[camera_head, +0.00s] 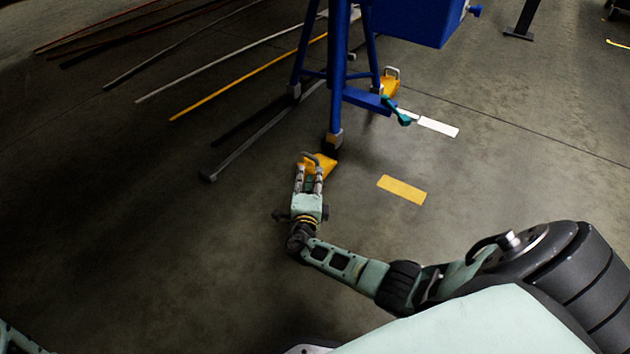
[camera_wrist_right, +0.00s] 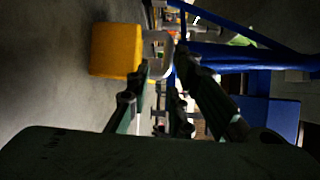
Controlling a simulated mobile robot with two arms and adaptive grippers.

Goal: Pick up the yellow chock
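A yellow chock (camera_head: 326,162) sits on the floor at the foot of a blue stand leg. A second yellow chock (camera_head: 389,85) with a handle stands farther back by another leg. My left gripper is out of view.
The blue stand (camera_head: 338,85) rises just behind the near chock. A teal-handled part (camera_head: 397,111) sticks out from it. Long bars (camera_head: 250,78) lie on the floor at the upper left. Floor near the yellow floor marking (camera_head: 402,190) is clear.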

